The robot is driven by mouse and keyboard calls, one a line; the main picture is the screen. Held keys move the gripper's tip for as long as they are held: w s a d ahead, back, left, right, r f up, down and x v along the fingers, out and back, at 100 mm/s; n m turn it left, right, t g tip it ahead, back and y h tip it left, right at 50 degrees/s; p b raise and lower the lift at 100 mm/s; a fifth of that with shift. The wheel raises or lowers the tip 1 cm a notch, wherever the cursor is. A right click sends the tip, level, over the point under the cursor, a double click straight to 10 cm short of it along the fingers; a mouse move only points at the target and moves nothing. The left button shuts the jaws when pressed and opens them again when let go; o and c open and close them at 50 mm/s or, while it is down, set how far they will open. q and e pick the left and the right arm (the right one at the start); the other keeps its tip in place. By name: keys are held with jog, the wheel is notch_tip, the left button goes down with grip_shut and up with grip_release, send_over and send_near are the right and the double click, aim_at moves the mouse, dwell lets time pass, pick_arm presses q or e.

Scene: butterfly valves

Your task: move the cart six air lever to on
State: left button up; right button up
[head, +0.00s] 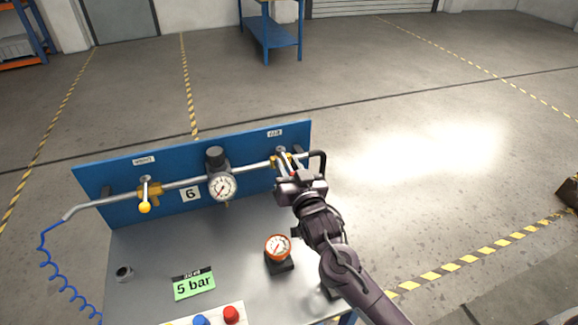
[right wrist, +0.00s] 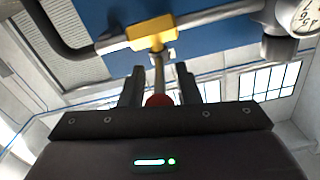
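The cart (head: 240,234) has a blue back panel (head: 120,179) with a "6" plate (head: 190,195) and a pipe along it. At the pipe's right end is a yellow valve body (head: 279,161); the right wrist view shows it (right wrist: 152,32) with a metal lever (right wrist: 159,68) ending in a red knob (right wrist: 158,100). My right gripper (head: 289,171) is at this valve. In the right wrist view its fingers (right wrist: 159,82) are apart, one on each side of the lever, with visible gaps. The knob is partly hidden by the gripper body. My left gripper is out of view.
Left on the pipe is another yellow valve with a yellow-knobbed lever (head: 145,207). A regulator gauge (head: 222,187) sits mid-pipe. On the top are an orange gauge (head: 278,246), a green "5 bar" sign (head: 194,285), and red and blue buttons (head: 231,314). Open floor lies right.

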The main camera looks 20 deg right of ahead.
grip_shut()
